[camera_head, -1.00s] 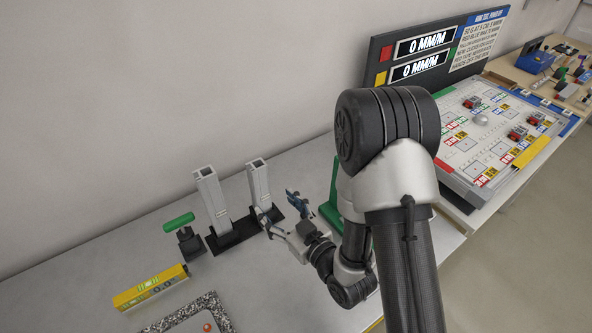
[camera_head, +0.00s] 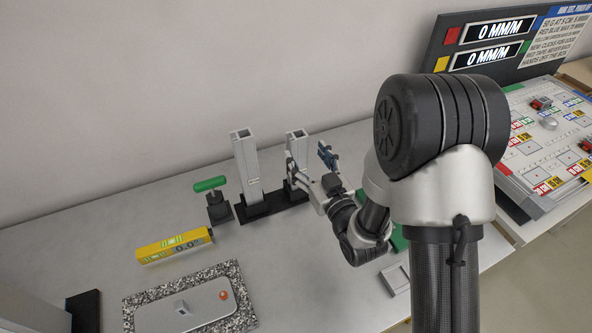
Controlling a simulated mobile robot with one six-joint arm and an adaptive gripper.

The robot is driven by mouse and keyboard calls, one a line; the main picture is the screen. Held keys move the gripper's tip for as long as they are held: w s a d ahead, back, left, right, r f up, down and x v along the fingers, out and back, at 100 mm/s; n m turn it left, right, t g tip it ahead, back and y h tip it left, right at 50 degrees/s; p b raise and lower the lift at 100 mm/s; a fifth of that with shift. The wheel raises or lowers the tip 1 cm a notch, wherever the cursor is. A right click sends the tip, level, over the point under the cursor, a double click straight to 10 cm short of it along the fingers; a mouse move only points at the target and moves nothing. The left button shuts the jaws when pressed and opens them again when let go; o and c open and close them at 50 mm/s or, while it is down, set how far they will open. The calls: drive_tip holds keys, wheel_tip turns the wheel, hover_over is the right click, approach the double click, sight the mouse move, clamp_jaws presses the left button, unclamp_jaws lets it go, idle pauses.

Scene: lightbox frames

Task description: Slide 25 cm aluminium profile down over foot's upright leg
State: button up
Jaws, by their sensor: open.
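Two grey hollow aluminium profiles stand upright side by side in a black holder (camera_head: 259,212), a left one (camera_head: 246,165) and a right one (camera_head: 297,146). Which is the 25 cm one I cannot tell. My gripper (camera_head: 311,164) is open at the right profile. One finger overlaps the profile's left front side and the other shows to its right; whether the profile lies between them or behind them is unclear. A flat grey foot (camera_head: 205,303) lies at the lower left, with a short upright leg (camera_head: 182,307) and an orange ball on it.
The foot lies on a speckled stone slab (camera_head: 137,300). A yellow level (camera_head: 173,246) and a green-handled tool (camera_head: 211,187) are left of the holder. A small grey tray (camera_head: 396,279) is at the right. A sign with two displays (camera_head: 490,45) stands behind a marked board (camera_head: 540,140).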

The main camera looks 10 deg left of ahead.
sight(300, 143)
drive_tip(key=x, duration=0.7)
drive_tip(key=shift+w+b, duration=0.35)
drive_tip(key=shift+b, duration=0.05)
drive_tip(key=shift+r, duration=0.1)
clamp_jaws()
idle(0.4)
